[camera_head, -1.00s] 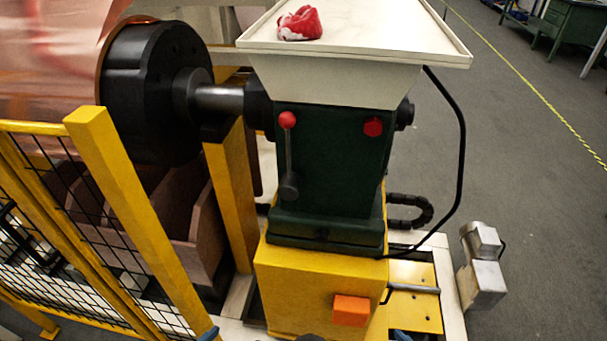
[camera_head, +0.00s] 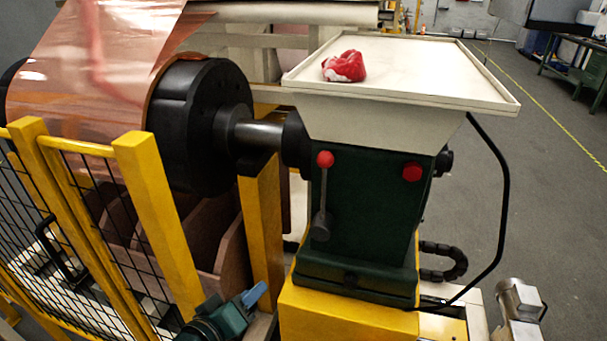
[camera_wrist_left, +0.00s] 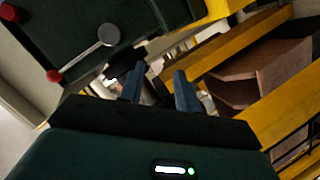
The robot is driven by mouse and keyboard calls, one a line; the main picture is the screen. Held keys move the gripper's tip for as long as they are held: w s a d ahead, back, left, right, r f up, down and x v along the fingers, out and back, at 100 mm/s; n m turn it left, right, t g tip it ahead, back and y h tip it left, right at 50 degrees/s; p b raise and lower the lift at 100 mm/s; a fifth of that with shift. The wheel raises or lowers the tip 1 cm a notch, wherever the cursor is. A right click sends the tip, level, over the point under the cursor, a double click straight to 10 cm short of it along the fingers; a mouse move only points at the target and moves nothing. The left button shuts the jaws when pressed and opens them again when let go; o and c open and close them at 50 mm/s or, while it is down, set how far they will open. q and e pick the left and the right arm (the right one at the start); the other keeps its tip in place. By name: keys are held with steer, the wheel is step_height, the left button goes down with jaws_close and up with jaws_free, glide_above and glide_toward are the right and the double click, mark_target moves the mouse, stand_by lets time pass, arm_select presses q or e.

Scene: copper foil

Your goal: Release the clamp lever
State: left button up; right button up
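The clamp lever (camera_head: 323,190) has a red ball knob on top and a thin rod running down to a grey hub on the dark green housing (camera_head: 370,210). It stands nearly upright in the head view. In the left wrist view the lever (camera_wrist_left: 80,56) shows at upper left, beside the fingers. My left gripper (camera_head: 250,297) is at the bottom of the head view, below and left of the lever and apart from it. In the left wrist view its two blue fingers (camera_wrist_left: 160,78) are spread with nothing between them. My right gripper is not in view.
A red button (camera_head: 412,172) sits right of the lever. A white tray (camera_head: 430,75) with a red-and-white cloth (camera_head: 344,66) tops the housing. A yellow mesh fence (camera_head: 165,225) and a black roller hub (camera_head: 200,125) stand left. A black cable (camera_head: 500,190) hangs right.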

arm_select(q)
steer(key=w+r+n+h, duration=0.1)
steer(key=r, duration=0.2)
steer(key=w+d+r+n+t, duration=0.1)
steer(key=w+r, duration=0.1)
steer(key=r, duration=0.1)
steer(key=w+r+n+h, duration=0.1)
steer(key=w+r+n, duration=0.1)
steer(key=r, duration=0.1)
steer(key=shift+w+d+h+b, duration=0.2)
steer(key=shift+h+b, duration=0.1)
steer(key=shift+b, duration=0.1)
steer(key=shift+c, duration=1.4)
steer(key=r+n+h, duration=0.1)
steer(key=r, duration=0.2)
steer(key=w+d+r+n+h, duration=0.1)
steer(key=r, duration=0.2)
steer(key=w+r+n+h, duration=0.1)
steer(key=r, duration=0.2)
steer(key=shift+d+r+t+b, duration=0.2)
steer(key=shift+r+t+b, duration=0.1)
steer(key=shift+t+b, duration=0.1)
jaws_close()
steer(key=shift+r, duration=0.25)
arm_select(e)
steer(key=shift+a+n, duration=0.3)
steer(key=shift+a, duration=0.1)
